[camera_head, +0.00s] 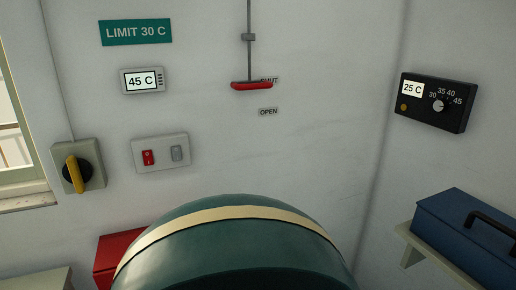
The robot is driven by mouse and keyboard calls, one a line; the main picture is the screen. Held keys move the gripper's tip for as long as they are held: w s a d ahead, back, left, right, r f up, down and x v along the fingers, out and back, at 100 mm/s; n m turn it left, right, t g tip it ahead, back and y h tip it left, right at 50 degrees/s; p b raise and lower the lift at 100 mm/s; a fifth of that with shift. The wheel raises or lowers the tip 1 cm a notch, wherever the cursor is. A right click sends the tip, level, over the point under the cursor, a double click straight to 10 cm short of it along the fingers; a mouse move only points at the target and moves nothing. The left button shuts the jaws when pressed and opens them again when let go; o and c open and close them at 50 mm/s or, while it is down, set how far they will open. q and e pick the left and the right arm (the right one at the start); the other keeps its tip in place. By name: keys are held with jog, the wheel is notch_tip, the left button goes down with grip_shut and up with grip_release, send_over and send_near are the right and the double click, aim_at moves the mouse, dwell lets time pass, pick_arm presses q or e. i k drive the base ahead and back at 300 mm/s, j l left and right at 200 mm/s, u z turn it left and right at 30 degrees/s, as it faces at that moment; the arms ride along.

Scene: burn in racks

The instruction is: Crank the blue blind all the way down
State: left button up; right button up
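No blue blind and no crank that I can make out show in the head view. Part of a window (22,190) with a pale frame and sill is at the left edge; most of it is cut off. Neither of my grippers is in view.
The wall holds a yellow-handled rotary switch (77,174), a red and grey switch plate (160,152), a 45 C display (143,80), a red-handled rod (251,86) and a black dial box (436,102). A blue case (470,235) rests on a shelf. A green rounded form (230,245) fills the bottom middle.

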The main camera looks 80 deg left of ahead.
aim_at(77, 172)
jog(key=u, duration=3.45)
